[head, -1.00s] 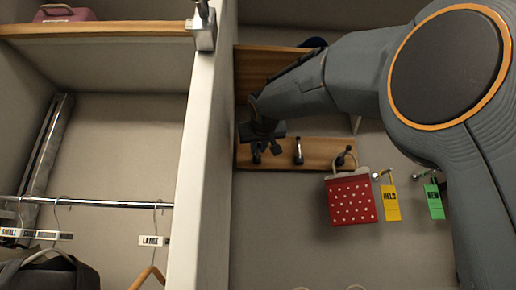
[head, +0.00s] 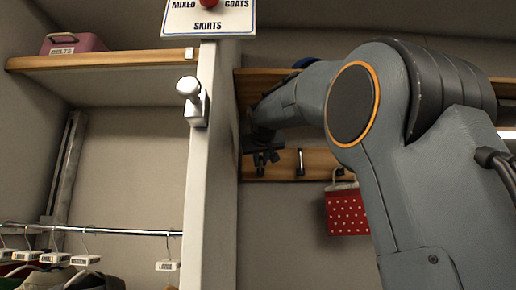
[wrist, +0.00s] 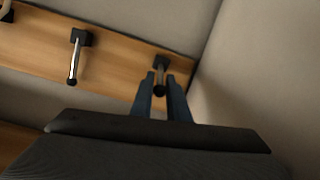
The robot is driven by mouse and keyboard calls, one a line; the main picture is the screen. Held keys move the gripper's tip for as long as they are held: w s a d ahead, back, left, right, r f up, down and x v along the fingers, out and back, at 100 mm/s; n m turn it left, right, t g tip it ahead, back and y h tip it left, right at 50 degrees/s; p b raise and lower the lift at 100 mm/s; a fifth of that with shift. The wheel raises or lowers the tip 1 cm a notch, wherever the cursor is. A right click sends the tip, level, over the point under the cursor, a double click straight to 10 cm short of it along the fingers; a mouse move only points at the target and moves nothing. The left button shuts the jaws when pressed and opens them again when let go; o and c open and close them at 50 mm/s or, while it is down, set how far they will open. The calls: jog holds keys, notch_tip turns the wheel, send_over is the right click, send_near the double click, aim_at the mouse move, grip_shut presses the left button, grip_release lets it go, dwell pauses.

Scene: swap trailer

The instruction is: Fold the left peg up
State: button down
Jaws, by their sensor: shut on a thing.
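The left peg (wrist: 160,64) is a dark-based peg at the end of a wooden board (head: 318,160), close to a side wall. My gripper (head: 264,157) is at this peg in the head view, partly hiding it. In the wrist view my gripper (wrist: 161,78) has one finger on each side of the peg and is shut on it. The peg's dark round tip shows between the fingers. It looks shorter than the neighbouring peg, but its exact tilt is hard to tell. The neighbouring peg (wrist: 75,58) is metallic with a dark tip.
A white divider post (head: 215,170) stands close left of my gripper. A red dotted bag (head: 346,210) hangs to the right on the board, partly behind my arm. Left of the post are a shelf (head: 100,62) with a pink box and a rail (head: 110,231) with hangers.

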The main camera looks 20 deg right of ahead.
jog(key=shift+w+d+r+g+y+p, duration=0.15)
jog(key=shift+r+g+p, duration=0.4)
jog(key=shift+p, duration=1.9)
jog(key=shift+w+r+g+y+p, duration=0.1)
jog(key=shift+r+g+y+p, duration=0.4)
jog(key=shift+p, duration=1.9)
jog(key=shift+w+f+g+p, duration=0.1)
jog(key=shift+w+g+p, duration=0.3)
jog(key=shift+p, duration=1.5)
jog(key=shift+s, duration=0.15)
jog(key=c, duration=1.9)
grip_release()
jog(key=shift+o, duration=0.2)
jog(key=b+v, duration=0.2)
jog(key=v, duration=0.5)
jog(key=shift+s+r, duration=0.25)
